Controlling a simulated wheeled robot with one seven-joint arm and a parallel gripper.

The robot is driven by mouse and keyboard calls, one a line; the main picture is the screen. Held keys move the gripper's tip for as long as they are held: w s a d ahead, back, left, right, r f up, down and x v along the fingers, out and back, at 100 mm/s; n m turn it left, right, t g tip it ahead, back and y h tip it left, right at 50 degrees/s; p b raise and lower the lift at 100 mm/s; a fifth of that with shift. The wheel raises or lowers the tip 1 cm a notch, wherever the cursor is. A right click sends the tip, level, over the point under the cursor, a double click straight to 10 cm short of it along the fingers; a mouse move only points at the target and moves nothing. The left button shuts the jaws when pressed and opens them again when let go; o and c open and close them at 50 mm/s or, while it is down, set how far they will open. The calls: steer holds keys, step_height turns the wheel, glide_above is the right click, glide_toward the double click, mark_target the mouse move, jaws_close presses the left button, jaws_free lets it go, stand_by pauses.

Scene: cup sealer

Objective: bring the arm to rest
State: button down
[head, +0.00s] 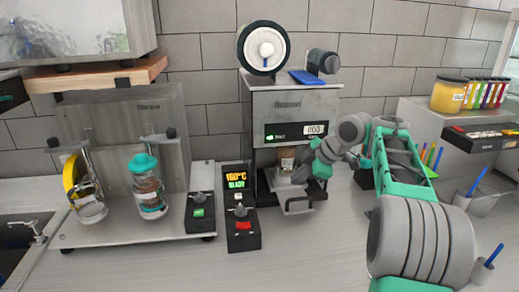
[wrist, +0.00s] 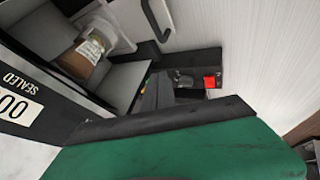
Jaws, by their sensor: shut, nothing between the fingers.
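My gripper (head: 301,173) is shut and empty. In the head view it is in front of the right side of the cup sealer (head: 290,106), close to its opening. A cup with a brown, labelled body (head: 287,158) stands inside the sealer, partly hidden by my gripper. In the wrist view, this cup (wrist: 90,50) shows at the upper left, apart from my gripper. A panel (wrist: 17,110) there reads "SEALED". My arm reaches in from the right, bent above the counter.
A teal-lidded cup (head: 148,188) stands on the left station. Blue-handled holders are at right. The front counter (head: 310,255) is clear.

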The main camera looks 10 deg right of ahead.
steer(key=s+a+f+m+h, duration=0.2)
steer(key=s+a+m, duration=0.6)
steer(key=s+a, duration=0.3)
steer(key=s+d+f+m+g+h, duration=0.1)
steer(key=s+f+m, duration=0.3)
steer(key=s, duration=0.4)
steer(key=s+d+f+m+h, duration=0.1)
steer(key=s+f+m, duration=0.3)
steer(key=s, duration=0.5)
steer(key=shift+s+d+f+g+h, duration=0.3)
steer(key=shift+f+g, duration=0.1)
steer(key=shift+f, duration=0.1)
steer(key=shift+a, duration=0.15)
